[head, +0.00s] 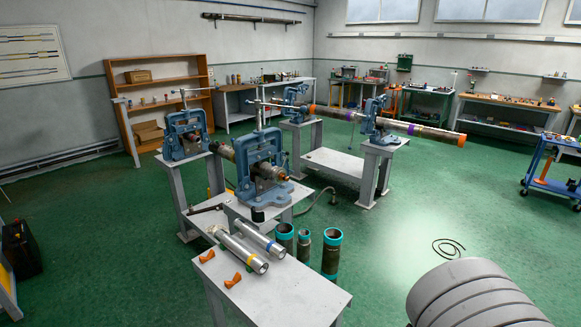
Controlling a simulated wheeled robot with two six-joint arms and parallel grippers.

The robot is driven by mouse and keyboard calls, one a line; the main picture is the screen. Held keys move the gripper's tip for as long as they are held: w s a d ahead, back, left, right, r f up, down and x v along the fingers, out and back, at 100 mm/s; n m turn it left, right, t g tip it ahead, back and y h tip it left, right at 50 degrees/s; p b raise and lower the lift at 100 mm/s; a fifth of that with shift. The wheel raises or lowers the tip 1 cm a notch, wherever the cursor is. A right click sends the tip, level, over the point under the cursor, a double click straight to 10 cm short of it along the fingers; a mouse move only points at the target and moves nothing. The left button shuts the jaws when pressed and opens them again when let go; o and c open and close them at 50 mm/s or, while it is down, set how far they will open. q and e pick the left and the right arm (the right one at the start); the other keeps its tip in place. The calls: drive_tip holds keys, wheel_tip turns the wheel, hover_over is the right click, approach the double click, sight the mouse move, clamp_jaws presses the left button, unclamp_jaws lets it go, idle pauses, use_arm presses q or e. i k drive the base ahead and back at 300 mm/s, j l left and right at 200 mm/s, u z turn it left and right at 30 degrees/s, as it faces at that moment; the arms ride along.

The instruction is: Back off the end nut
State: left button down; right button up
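A blue pipe vise (259,160) stands on a grey stand in the middle, with a dark pipe (226,152) running through it. A small coppery end piece (283,175) shows at the pipe's near end; I cannot tell whether it is the end nut. A second blue vise (186,133) stands behind to the left. Two more blue vises, one at the right (381,122) and one farther back (294,103), carry a long pipe (415,130) with an orange end (456,139). Neither of my grippers is in view; only a grey rounded part, likely mine, shows at lower right.
A grey table (290,297) in front holds two silver pipes (240,252) and two orange pieces (233,280). Dark cylinders with teal rims (331,254) stand beside it. A cable coil (449,248) lies on otherwise open green floor at right. A blue cart (553,165) stands far right.

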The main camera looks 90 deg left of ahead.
sight(274, 177)
drive_tip(key=i+j+u, duration=0.6)
drive_tip(key=i+u, duration=0.9)
drive_tip(key=i+l+u, duration=0.15)
drive_tip(key=i+u, duration=0.3)
drive_tip(key=i+j+u, duration=0.3)
drive_tip(key=i+u, duration=0.65)
drive_tip(key=i, duration=0.2)
drive_tip(key=i+l+u, duration=0.1)
drive_tip(key=i+u, duration=0.4)
drive_tip(key=i+j, duration=0.15)
drive_tip(key=i, duration=0.25)
